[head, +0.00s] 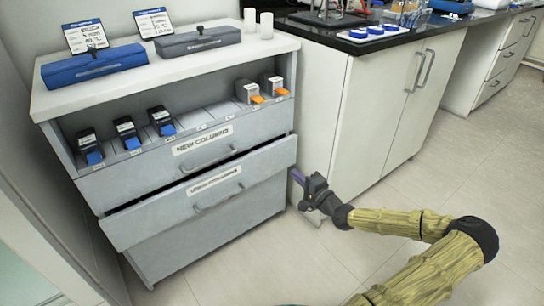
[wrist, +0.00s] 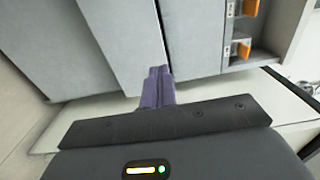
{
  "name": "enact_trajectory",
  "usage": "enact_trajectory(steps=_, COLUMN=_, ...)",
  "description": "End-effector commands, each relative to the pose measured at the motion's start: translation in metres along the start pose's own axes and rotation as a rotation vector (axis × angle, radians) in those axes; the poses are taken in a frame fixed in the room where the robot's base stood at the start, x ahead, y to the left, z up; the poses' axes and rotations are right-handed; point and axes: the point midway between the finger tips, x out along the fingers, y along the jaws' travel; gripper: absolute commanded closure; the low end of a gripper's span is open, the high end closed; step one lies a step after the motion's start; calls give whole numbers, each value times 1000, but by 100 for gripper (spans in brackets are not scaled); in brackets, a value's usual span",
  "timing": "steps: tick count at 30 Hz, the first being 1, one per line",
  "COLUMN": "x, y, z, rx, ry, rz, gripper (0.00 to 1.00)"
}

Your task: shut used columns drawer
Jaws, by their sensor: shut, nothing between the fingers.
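The used columns drawer (head: 172,212) is the middle one in the grey cabinet. It stands partly open, with a dark gap above its front and its left side standing out from the cabinet. Its label and bar handle (head: 218,200) face the room. My gripper (head: 297,177) is at the right end of the drawer front, its purple fingers shut and empty. In the wrist view the closed fingers (wrist: 158,82) point at the end of the grey drawer front (wrist: 118,40), by the gap beside it. I cannot tell whether they touch it.
The new columns drawer (head: 205,152) above is closed. Several columns stand on the shelf (head: 200,120) over it. A blue case (head: 93,66) and a grey case (head: 198,41) sit on top. A white bench cabinet (head: 385,110) stands close on the right. The floor (head: 250,265) in front is clear.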

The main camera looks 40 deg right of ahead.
Motion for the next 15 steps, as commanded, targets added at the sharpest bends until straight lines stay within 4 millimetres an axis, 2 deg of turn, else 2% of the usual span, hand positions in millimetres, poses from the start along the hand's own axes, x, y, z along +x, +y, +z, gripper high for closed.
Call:
enact_trajectory(steps=8, x=8, y=2, z=1, rx=-2, ry=-3, rz=3, gripper=100)
enact_trajectory(steps=15, x=44, y=4, z=2, rx=-4, ry=-5, rz=3, gripper=100)
